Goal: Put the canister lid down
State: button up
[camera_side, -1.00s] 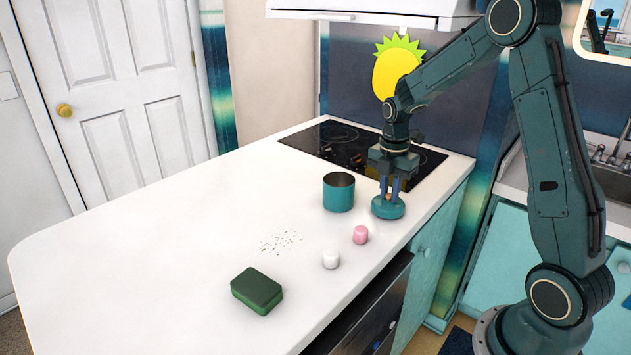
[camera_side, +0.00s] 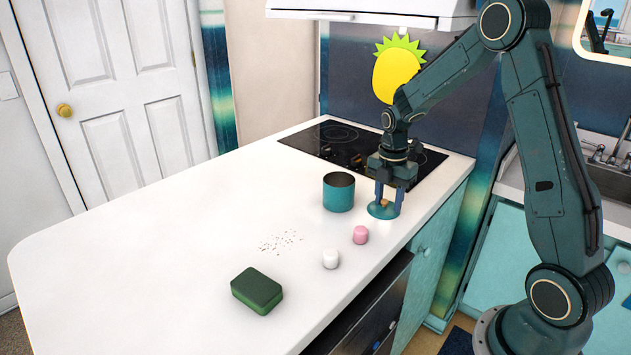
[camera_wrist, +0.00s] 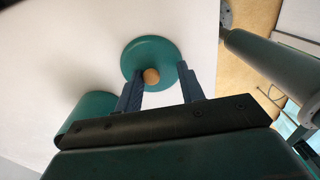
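The teal canister lid (camera_side: 374,213) with its small tan knob (camera_side: 385,203) lies flat on the white counter, knob up, near the right edge. My gripper (camera_side: 388,202) is just above it, pointing down, fingers spread apart. In the wrist view the lid (camera_wrist: 150,50) shows as a round disc, and its knob (camera_wrist: 151,76) is between the open fingers (camera_wrist: 160,72), closer to the left one. The teal canister (camera_side: 338,194) stands upright and uncovered just left of the lid; it shows partly in the wrist view (camera_wrist: 88,108).
A black cooktop (camera_side: 340,139) is behind. The left part of the counter (camera_side: 150,235) is clear.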

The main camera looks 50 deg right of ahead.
aim_at(387, 204)
jog(key=shift+r, duration=0.1)
notch_tip(387, 204, up, 12)
jog(key=shift+w, duration=0.15)
dwell(0.6)
jog(key=shift+r, duration=0.15)
dwell(0.3)
jog(key=s+a+r+m+t, duration=0.3)
jog(key=s+a+r+m, duration=0.45)
jog(key=a, duration=0.35)
jog(key=s+a+m+t, duration=0.3)
jog(key=s+a+m, duration=0.4)
jog(key=s+m, duration=0.3)
jog(key=s, duration=0.3)
jog(key=shift+f, duration=0.4)
